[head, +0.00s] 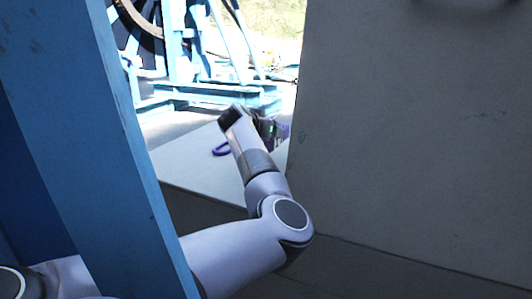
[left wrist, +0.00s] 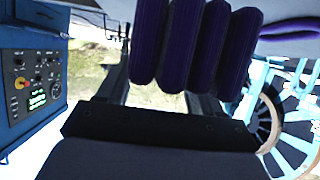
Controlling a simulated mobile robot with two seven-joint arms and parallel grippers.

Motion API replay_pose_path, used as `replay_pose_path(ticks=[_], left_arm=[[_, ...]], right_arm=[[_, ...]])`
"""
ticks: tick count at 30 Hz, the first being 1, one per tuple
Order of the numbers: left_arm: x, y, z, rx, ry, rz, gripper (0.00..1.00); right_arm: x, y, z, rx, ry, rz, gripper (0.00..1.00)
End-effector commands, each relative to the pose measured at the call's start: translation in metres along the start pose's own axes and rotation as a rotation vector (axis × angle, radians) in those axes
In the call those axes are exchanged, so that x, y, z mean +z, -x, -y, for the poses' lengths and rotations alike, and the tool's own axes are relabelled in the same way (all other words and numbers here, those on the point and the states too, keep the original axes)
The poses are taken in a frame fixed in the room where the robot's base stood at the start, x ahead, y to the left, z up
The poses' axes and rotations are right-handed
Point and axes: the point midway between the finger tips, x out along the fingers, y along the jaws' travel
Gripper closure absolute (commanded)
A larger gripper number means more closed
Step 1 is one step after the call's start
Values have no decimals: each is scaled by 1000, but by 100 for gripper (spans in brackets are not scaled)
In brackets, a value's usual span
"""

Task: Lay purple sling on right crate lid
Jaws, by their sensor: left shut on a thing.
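My left gripper (head: 272,129) is shut on the purple sling (head: 284,131), above or close to a flat grey surface (head: 185,163). A purple loop of the sling shows left of my wrist in the head view. In the left wrist view the sling (left wrist: 180,45) fills the top middle as several thick folds hanging side by side, with one more stretch at the top right. I cannot tell whether the sling touches the grey surface, or whether that surface is the right crate lid. My right gripper is out of view.
A blue post (head: 95,130) stands close in front of my left arm. A large grey panel (head: 420,140) blocks the right side. A light-blue reel frame (head: 190,92) stands behind. A blue control box (left wrist: 33,85) shows in the left wrist view.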

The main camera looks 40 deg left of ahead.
Motion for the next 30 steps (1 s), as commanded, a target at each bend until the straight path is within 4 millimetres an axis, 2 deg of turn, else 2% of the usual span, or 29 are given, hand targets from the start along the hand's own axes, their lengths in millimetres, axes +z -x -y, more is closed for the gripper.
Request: replay_pose_path(ticks=[5, 13, 25, 26, 27, 30], left_arm=[[10, -5, 1, -1, 0, -3, 98], [44, -21, 2, -1, 0, -1, 98], [49, -23, 2, 0, 1, -4, 98], [48, -23, 2, 0, 0, -1, 24], [48, -23, 1, 0, 0, -1, 11], [48, -23, 1, 0, 0, 0, 9]], right_arm=[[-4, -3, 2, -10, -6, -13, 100], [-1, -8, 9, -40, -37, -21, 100], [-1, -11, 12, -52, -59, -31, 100], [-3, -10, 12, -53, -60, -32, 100], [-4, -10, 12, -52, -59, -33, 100], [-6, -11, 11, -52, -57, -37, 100]])
